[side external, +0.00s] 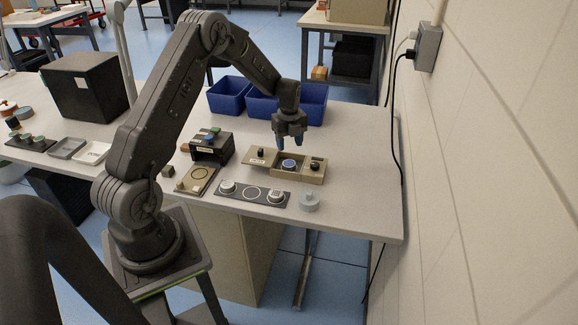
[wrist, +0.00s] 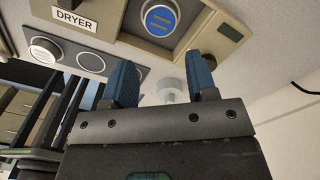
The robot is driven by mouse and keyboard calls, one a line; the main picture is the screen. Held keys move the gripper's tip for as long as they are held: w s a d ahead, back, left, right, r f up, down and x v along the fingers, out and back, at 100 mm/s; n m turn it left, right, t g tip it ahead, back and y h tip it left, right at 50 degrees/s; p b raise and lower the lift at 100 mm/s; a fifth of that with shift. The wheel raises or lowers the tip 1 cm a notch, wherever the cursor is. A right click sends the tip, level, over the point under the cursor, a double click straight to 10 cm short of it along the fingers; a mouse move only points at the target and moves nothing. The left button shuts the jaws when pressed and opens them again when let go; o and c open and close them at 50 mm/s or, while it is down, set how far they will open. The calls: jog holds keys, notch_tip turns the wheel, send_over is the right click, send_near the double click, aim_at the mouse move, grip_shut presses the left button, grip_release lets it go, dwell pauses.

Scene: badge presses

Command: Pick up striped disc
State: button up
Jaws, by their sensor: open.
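A blue disc with pale stripes (wrist: 160,18) sits in the open square bay of the beige press (side external: 256,163); it also shows in the side view (side external: 289,163). My gripper (side external: 290,143) is above this bay, pointing down, open and empty. In the wrist view its two blue fingers (wrist: 161,72) are spread, apart from the disc. A white disc with faint lines (wrist: 43,50) sits on a dark strip (side external: 239,194). A second white disc (side external: 275,196) is at the strip's right end, its face pattern too small to tell. The strip's middle ring looks empty.
A pale grey knobbed piece (side external: 309,202) stands right of the strip. The press has a "DRYER" label (wrist: 74,20) and dark knobs. Blue bins (side external: 262,102) stand behind, a black device (side external: 211,147) to the left. The table's right end is clear, near the wall.

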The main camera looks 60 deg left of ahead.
aim_at(289, 164)
jog(key=f, duration=0.8)
jog(key=shift+w+a+f, duration=0.15)
jog(key=shift+a+f, duration=0.05)
jog(key=shift+f, duration=0.15)
jog(key=c, duration=0.6)
jog(key=shift+r, duration=0.1)
